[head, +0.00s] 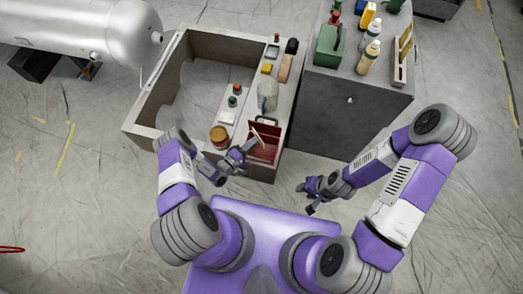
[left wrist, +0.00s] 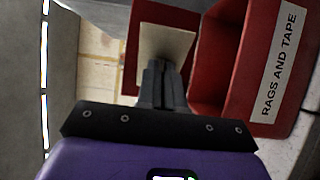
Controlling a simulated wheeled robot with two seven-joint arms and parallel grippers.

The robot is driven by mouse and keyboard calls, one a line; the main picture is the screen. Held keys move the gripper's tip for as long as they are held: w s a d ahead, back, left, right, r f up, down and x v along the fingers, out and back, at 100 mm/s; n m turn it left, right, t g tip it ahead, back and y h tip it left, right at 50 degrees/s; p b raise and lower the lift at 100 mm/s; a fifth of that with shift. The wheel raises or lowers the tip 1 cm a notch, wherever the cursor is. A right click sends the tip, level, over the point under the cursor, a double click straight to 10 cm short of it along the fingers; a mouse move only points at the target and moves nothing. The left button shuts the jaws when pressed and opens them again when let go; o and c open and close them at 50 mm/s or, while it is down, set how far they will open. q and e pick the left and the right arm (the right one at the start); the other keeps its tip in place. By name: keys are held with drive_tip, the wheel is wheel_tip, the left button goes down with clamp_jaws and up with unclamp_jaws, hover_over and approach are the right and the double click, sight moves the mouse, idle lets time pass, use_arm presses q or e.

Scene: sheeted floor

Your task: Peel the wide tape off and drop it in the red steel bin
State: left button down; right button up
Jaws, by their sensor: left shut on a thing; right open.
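The red steel bin (head: 262,154) stands on the near end of the bench top, with its inside partly in view. In the left wrist view the bin (left wrist: 222,60) carries a white label reading "RAGS AND TAPE". My left gripper (head: 250,144) is at the bin's left side, shut on the wide tape (head: 258,134), a pale strip. Whether the tape is over the bin's opening I cannot tell. My right gripper (head: 308,198) is open and empty, low before the grey cabinet.
An amber jar (head: 219,136) stands left of the bin, near my left arm. A translucent container (head: 267,95) and small bottles stand farther back on the bench. The grey cabinet (head: 345,110) on the right holds bottles and a green box (head: 328,45). Floor at right is clear.

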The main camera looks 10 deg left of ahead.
use_arm(q)
drive_tip(key=c, duration=1.2)
unclamp_jaws()
drive_tip(key=p+v, duration=0.2)
drive_tip(key=v, duration=0.5)
drive_tip(key=shift+s+a, duration=0.15)
drive_tip(key=shift+s, duration=0.15)
